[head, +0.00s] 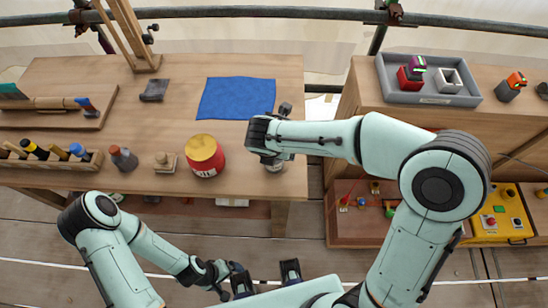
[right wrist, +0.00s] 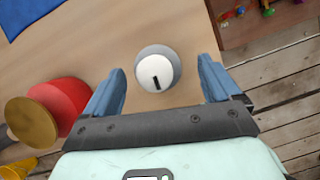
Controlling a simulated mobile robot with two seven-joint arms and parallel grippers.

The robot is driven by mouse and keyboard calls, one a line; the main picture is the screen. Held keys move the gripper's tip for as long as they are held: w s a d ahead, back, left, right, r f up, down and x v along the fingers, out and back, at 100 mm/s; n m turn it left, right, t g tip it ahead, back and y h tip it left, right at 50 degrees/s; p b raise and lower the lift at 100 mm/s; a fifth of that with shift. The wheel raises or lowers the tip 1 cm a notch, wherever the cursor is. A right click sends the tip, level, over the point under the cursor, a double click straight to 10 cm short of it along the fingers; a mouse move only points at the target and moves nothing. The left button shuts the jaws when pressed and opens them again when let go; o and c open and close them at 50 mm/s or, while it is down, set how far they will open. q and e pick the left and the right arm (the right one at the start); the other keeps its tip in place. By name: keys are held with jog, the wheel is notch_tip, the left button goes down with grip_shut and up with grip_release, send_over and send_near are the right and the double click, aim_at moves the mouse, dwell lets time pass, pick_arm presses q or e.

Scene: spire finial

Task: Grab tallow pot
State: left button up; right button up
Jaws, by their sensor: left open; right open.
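A small round pot (right wrist: 158,70), grey with a white top and a black mark, stands on the wooden table; I take it for the tallow pot. In the head view it is mostly hidden below my right wrist near the table's right edge. My right gripper (right wrist: 160,66) is open above it, with the pot showing between the two blue fingers and apart from both. My left gripper (head: 266,278) is open and empty, low in the head view, in front of the table.
A red can with a yellow top (head: 203,154) stands left of my right gripper. A blue cloth (head: 236,98) lies behind. A grey tray (head: 399,95) sits on the right-hand cabinet.

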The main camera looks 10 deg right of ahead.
jog(key=x, duration=0.4)
jog(key=shift+s+a+f+b, duration=0.15)
jog(key=shift+s+a+b, duration=0.15)
jog(key=shift+w+f, duration=0.15)
jog(key=shift+f, duration=0.1)
jog(key=c, duration=1.1)
